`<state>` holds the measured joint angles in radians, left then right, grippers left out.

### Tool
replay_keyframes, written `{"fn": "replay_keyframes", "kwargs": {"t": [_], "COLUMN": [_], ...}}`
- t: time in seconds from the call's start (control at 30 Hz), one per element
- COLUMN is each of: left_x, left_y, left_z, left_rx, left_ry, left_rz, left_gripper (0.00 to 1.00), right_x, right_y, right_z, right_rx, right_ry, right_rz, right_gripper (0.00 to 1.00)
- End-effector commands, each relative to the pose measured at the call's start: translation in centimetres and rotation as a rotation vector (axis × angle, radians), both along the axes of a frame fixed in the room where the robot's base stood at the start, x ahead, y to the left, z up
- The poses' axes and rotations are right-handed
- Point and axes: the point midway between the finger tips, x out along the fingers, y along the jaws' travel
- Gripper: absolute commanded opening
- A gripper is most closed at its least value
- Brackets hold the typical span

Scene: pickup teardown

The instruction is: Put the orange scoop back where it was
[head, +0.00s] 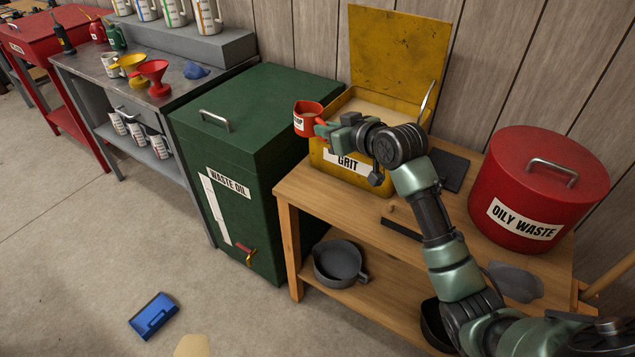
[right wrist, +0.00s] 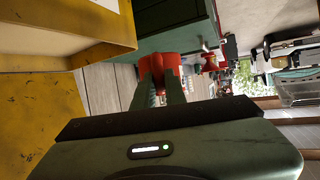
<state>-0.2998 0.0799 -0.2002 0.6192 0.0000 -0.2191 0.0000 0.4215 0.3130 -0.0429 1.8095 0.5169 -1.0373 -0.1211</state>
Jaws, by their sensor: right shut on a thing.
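My right gripper (head: 324,129) is shut on the orange scoop (head: 306,117), whose white label is partly visible. The gripper holds it in the air by the left front corner of the yellow grit bin (head: 347,176), beside the green waste oil cabinet. In the right wrist view the scoop (right wrist: 158,66) sits between the two fingertips (right wrist: 160,90), with the yellow bin at left. The bin's lid (head: 397,55) stands open and pale grit (head: 372,106) shows inside. My left gripper is not in view.
The green waste oil cabinet (head: 262,110) stands left of the wooden bench (head: 335,208). A red oily waste can (head: 538,188) stands at the bench's right. Funnels (head: 154,72) and jugs are on the grey bench. A blue dustpan-like object (head: 154,315) lies on the floor.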

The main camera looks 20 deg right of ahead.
Motion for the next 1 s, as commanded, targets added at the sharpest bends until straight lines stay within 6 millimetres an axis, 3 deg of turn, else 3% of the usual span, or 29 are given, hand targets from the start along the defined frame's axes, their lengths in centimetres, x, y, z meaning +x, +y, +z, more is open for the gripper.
{"fn": "replay_keyframes", "kwargs": {"t": [0.5,0.77,1.0], "left_x": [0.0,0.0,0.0], "left_y": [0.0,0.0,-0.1], "left_z": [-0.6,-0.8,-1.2], "left_rx": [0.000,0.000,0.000], "left_ry": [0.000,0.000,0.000], "left_rz": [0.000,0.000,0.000], "left_gripper": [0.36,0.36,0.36], "right_x": [-0.1,0.0,-0.1], "right_y": [0.0,0.0,0.0], "right_z": [-12.7,-15.2,-18.7], "right_rx": [0.000,0.000,0.001], "right_ry": [0.005,0.001,0.004], "right_rz": [-0.001,0.000,-0.001], "right_gripper": [0.00,0.00,0.00]}}
